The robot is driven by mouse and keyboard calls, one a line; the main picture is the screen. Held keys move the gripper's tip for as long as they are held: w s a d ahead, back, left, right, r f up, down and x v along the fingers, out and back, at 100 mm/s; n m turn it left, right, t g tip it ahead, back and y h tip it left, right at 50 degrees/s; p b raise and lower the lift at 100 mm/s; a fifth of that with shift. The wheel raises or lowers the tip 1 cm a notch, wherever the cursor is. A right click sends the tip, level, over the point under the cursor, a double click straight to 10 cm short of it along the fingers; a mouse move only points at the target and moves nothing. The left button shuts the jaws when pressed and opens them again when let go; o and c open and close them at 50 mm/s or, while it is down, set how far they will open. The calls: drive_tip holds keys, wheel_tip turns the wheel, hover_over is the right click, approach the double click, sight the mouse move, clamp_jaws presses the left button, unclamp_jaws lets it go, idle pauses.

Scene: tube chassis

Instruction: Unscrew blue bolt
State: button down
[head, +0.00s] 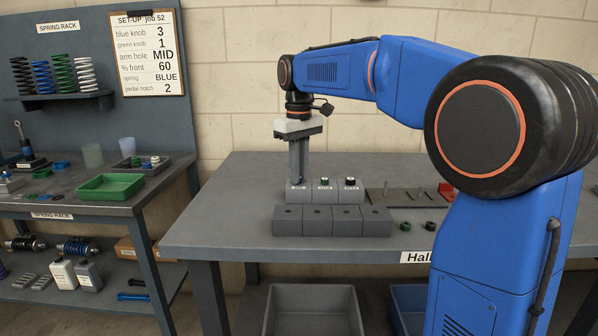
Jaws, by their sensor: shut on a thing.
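My gripper (298,180) points straight down over the left end of a row of light grey blocks (325,190) on the workbench. Its fingers are closed around a small bolt head at the left block, with only a bluish trace showing between them. The rest of that bolt is hidden by the fingers. A bolt with a green mark (324,182) stands upright on the middle block. A bolt with a black top (350,182) stands on the right block. Both are just right of my gripper and apart from it.
A row of darker grey blocks (332,220) with holes stands in front. A flat rack with upright pins (405,197) and loose green and black rings (430,226) lie to the right. A grey bin (312,290) is below. The bench's left part is clear.

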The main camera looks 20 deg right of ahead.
drive_tip(key=shift+n, duration=1.7)
drive_tip(key=c, duration=1.9)
unclamp_jaws()
drive_tip(key=shift+c, duration=0.2)
drive_tip(key=shift+r, duration=0.9)
drive_tip(key=m, duration=0.9)
drive_tip(key=shift+m, duration=0.3)
drive_tip(key=m, duration=0.5)
